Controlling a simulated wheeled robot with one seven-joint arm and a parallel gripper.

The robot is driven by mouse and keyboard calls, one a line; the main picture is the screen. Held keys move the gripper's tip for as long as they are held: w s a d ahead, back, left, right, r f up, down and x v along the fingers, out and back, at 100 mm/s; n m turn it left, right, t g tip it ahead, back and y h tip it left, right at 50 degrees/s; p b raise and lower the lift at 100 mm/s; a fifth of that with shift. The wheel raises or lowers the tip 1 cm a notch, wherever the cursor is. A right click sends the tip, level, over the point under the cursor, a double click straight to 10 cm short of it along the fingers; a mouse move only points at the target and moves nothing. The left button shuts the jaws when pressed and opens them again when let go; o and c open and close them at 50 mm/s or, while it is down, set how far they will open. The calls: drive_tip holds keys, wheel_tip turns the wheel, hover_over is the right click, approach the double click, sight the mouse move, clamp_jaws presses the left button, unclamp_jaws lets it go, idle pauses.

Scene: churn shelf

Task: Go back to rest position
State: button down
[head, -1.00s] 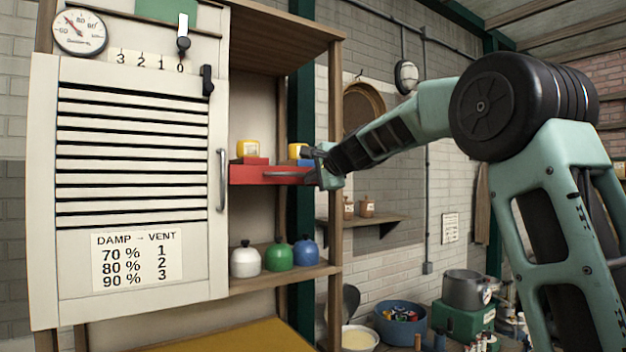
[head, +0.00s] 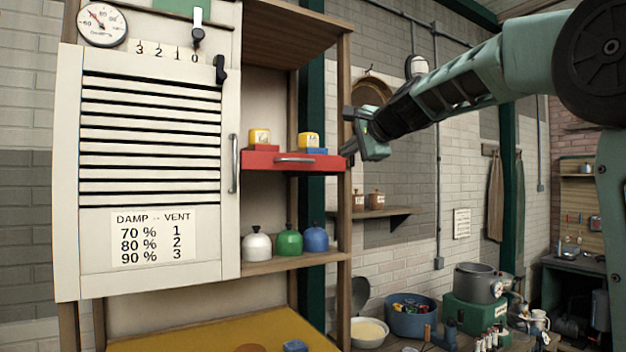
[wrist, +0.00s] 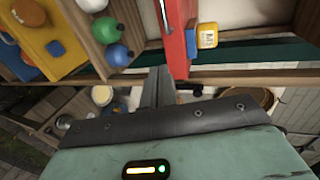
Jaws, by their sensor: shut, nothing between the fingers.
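My gripper (head: 348,152) is shut and empty. In the head view it is just right of the red drawer (head: 262,162) of the shelf, level with it and near the shelf's right post. The drawer has a grey bar handle, and I cannot tell whether it is fully closed.
Two yellow jars (head: 260,137) stand above the drawer. White, green (head: 288,242) and blue bottles stand on the shelf below. The slatted door (head: 150,235) is left. A small wall shelf (head: 395,212) and a cluttered bench with a blue tub (head: 410,322) are right.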

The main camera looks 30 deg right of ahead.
drive_tip(key=s+a+f+n+g+y+b, duration=0.1)
drive_tip(key=s+a+f+n+g, duration=0.25)
drive_tip(key=a+f, duration=0.5)
drive_tip(key=s+a+f+n+g+y+b, duration=0.1)
drive_tip(key=s+a+f+n+g+y, duration=0.2)
drive_tip(key=a+f, duration=0.6)
drive_tip(key=s+a+f+n+g+b, duration=0.15)
drive_tip(key=s+a+f+n, duration=0.3)
drive_tip(key=a+f, duration=0.45)
drive_tip(key=s+a+f+n+g+h+b, duration=0.1)
drive_tip(key=s+a+f+n+g, duration=0.15)
drive_tip(key=s+f, duration=0.35)
drive_tip(key=s+a+f+n+g+b, duration=0.1)
drive_tip(key=s+a+f+n, duration=0.1)
drive_tip(key=s+f+n, duration=0.35)
drive_tip(key=s+d+f+n+g+h+b, duration=0.1)
drive_tip(key=s+f+n+g+h, duration=0.2)
drive_tip(key=s+f, duration=0.9)
drive_tip(key=s+n, duration=0.3)
drive_tip(key=shift+s+d, duration=0.3)
drive_tip(key=shift+d, duration=0.05)
